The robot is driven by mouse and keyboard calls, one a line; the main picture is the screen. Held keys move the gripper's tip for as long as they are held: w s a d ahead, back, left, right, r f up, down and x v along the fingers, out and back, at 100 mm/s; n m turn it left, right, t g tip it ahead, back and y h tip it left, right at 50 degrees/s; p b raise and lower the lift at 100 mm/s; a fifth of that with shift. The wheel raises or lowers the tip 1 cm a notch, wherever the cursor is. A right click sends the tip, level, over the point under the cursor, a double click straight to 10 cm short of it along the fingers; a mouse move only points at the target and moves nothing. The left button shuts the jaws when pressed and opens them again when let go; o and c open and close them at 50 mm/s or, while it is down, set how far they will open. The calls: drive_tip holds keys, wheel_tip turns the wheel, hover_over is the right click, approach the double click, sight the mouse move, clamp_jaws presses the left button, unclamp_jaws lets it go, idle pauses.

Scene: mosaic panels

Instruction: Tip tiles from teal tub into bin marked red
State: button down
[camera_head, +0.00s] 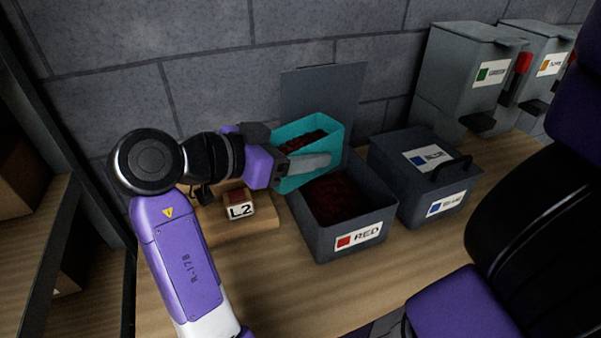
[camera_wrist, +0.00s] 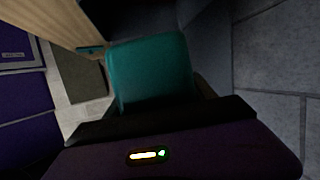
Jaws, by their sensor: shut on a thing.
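The teal tub (camera_head: 334,133) is held above the back part of the open grey bin marked RED (camera_head: 319,238), tilted a little. Dark red tiles (camera_head: 304,141) show inside the tub. Dark red contents (camera_head: 338,197) also lie in the RED bin. My gripper (camera_head: 300,167) comes from the left and is shut on the tub; a grey finger lies along its near side. In the wrist view the teal tub (camera_wrist: 150,72) fills the middle, just beyond my gripper. The tub's far side and inner bottom are hidden.
A lidded grey bin marked BLUE (camera_head: 415,198) stands right of the RED bin. The RED bin's lid (camera_head: 322,88) stands up behind it. A block marked L2 (camera_head: 239,204) sits on the left. Grey dispensers (camera_head: 468,75) stand at the back right. The front of the bench is clear.

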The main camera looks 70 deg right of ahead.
sight(331, 130)
wheel_tip(331, 130, down, 2)
drive_tip(key=shift+b, duration=0.5)
drive_tip(key=shift+f+t+y+p, duration=0.2)
drive_tip(key=shift+t+y+p, duration=0.3)
drive_tip(key=shift+y, duration=0.1)
wheel_tip(331, 130, down, 2)
drive_tip(key=t+y+p, duration=0.1)
drive_tip(key=y, duration=0.2)
drive_tip(key=shift+s+d+t+p, duration=0.1)
drive_tip(key=shift+d+t+p, duration=0.05)
drive_tip(key=shift+t+p, duration=0.2)
drive_tip(key=shift+s+d+f+t+y+p, duration=0.1)
drive_tip(key=shift+s+d+t+y+p, duration=0.2)
drive_tip(key=shift+t+y+p, duration=0.45)
drive_tip(key=shift+s+d+t+y+p, duration=0.1)
drive_tip(key=shift+d+t+y+p, duration=0.3)
drive_tip(key=shift+y+p, duration=0.5)
drive_tip(key=shift+s+d+r+t+y+p, duration=0.3)
drive_tip(key=shift+d+t+y+p, duration=0.2)
drive_tip(key=shift+y+p, duration=0.4)
drive_tip(key=shift+s+d+r+t+y+p, duration=0.3)
drive_tip(key=shift+d+t+y+p, duration=0.2)
drive_tip(key=shift+y+p, duration=0.35)
drive_tip(key=shift+s+r+p, duration=0.1)
drive_tip(key=shift+p, duration=0.3)
